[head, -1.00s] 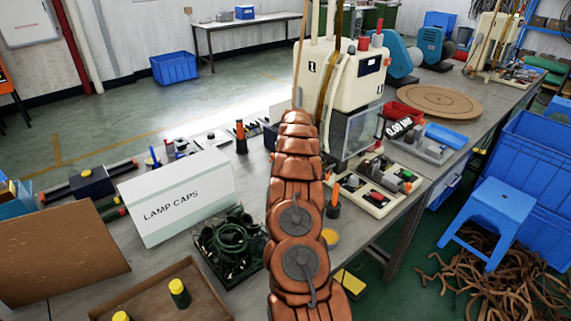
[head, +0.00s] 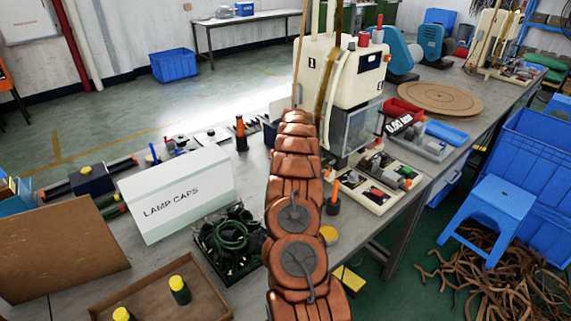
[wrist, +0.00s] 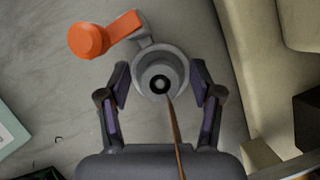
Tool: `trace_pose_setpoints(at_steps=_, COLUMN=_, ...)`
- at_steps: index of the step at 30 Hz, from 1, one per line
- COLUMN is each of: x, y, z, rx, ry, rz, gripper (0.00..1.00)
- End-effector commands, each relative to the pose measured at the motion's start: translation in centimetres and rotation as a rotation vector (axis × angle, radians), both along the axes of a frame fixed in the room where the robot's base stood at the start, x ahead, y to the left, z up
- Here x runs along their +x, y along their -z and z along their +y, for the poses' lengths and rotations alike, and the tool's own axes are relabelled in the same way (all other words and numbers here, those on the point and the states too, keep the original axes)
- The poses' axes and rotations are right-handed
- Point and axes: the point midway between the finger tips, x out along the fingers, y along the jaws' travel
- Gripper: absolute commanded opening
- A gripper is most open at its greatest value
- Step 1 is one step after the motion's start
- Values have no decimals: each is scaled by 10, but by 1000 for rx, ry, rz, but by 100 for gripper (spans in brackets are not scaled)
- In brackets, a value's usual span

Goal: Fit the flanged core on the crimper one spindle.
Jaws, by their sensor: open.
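Crimper one (head: 336,75) is the cream machine marked 1 on the bench in the head view. My gripper is hidden behind my own arm there. In the wrist view my gripper (wrist: 163,88) is open, with one finger on each side of a grey round flanged piece (wrist: 152,62).
A cream machine body (wrist: 285,70) stands close on the right in the wrist view. A thin brown strip (wrist: 175,135) crosses near the gripper. A lamp caps sign (head: 178,195), a tray of green coils (head: 230,238) and a parts tray (head: 375,185) flank my arm.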

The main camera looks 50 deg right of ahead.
Motion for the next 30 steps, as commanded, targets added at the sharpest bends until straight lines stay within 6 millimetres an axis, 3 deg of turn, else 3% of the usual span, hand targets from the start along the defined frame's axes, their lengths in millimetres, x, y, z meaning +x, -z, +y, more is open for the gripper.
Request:
trace_pose_setpoints(at_steps=11, x=-2, y=-8, z=2, rx=0, ry=-1, rz=0, gripper=65)
trace_pose_setpoints(at_steps=30, x=-29, y=-81, z=16, rx=0, ry=-1, rz=-1, gripper=65)
